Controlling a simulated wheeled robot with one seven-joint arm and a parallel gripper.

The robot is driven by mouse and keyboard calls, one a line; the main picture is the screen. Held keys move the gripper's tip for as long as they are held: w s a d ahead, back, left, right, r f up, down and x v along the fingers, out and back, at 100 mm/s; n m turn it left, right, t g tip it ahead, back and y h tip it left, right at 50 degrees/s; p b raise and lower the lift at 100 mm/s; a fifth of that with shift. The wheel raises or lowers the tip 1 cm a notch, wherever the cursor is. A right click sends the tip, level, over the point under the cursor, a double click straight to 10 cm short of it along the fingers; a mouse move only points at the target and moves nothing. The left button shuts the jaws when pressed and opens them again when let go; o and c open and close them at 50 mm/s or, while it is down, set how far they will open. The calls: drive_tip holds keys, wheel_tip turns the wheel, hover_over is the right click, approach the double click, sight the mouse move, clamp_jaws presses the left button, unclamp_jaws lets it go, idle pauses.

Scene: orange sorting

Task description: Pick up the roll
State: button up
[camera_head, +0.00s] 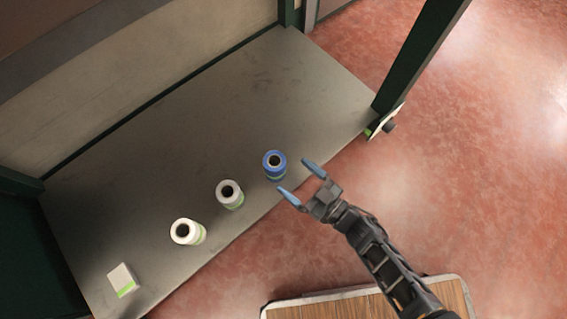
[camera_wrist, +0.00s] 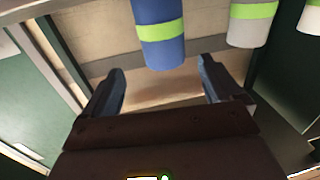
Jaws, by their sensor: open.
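A blue roll with a green band (camera_head: 274,164) stands upright on a grey shelf (camera_head: 290,90), near its front edge. Two white rolls, one in the middle (camera_head: 229,194) and one farther left (camera_head: 187,232), stand in a row with it. My gripper (camera_head: 295,179) is open and empty, just in front of the blue roll, with its fingertips pointing toward it. In the wrist view the blue roll (camera_wrist: 159,35) is ahead between the fingers and above their line, apart from them. Part of a white roll (camera_wrist: 252,22) shows to the right there. My gripper (camera_wrist: 160,78) shows no object between its fingers.
A white box with a green stripe (camera_head: 122,280) lies at the shelf's left end. A dark green post (camera_head: 415,58) rises at the shelf's right front corner. A wood-topped surface (camera_head: 370,305) is below my arm. The shelf behind the rolls is clear.

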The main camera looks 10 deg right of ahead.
sight(270, 159)
drive_tip(key=shift+w+a+f+y, duration=0.15)
drive_tip(key=shift+w+a, duration=0.1)
drive_tip(key=shift+a, duration=0.3)
drive_tip(key=shift+w+a+y, duration=0.15)
drive_tip(key=shift+w+a, duration=0.05)
drive_tip(key=shift+a, duration=0.3)
drive_tip(key=b+x, duration=0.2)
drive_tip(key=x, duration=0.5)
drive_tip(key=shift+w+b, duration=0.3)
drive_tip(key=c, duration=1.1)
